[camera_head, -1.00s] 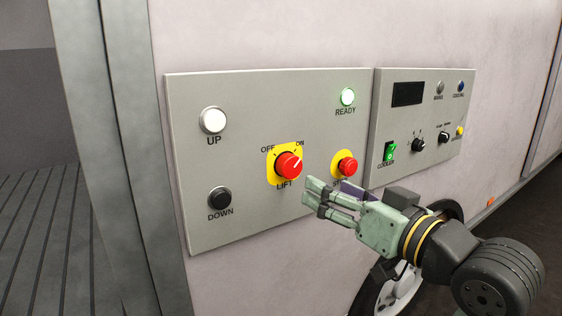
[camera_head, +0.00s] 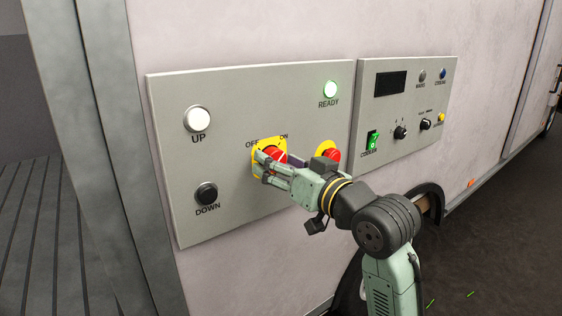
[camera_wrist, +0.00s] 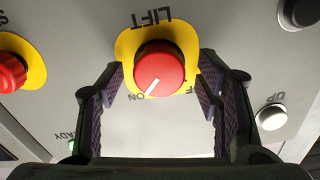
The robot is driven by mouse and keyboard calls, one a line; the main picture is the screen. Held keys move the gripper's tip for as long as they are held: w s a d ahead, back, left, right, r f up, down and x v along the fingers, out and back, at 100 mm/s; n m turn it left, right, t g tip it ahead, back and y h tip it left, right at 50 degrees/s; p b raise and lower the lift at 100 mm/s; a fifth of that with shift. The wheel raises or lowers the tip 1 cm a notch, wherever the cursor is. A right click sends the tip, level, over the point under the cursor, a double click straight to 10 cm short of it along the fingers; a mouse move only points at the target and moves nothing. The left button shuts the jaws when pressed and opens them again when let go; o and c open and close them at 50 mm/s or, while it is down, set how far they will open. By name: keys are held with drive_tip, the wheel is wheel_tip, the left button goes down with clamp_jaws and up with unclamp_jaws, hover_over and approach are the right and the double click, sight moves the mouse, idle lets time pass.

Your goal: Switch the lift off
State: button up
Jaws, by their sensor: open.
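The red LIFT knob (camera_head: 274,155) sits on a yellow plate marked OFF and ON, on the grey lift panel (camera_head: 240,95). In the wrist view the LIFT knob (camera_wrist: 159,69) shows whole, its white pointer line aimed at ON. My gripper (camera_head: 262,168) is at the knob in the head view and partly covers it. In the wrist view my gripper (camera_wrist: 163,88) is open, with one finger on each side of the knob and visible gaps between. The green READY lamp (camera_head: 330,89) is lit.
A second red knob (camera_head: 332,155) on yellow is just right of my gripper. The white UP button (camera_head: 196,119) and black DOWN button (camera_head: 206,194) are to the left. A cooling panel (camera_head: 434,80) with a display and switches adjoins on the right.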

drive_tip(key=shift+c, duration=0.3)
drive_tip(key=c, duration=1.1)
drive_tip(key=shift+f+b, duration=0.1)
drive_tip(key=shift+b, duration=0.25)
drive_tip(key=shift+n+b, duration=6.3)
drive_tip(key=shift+n, duration=2.7)
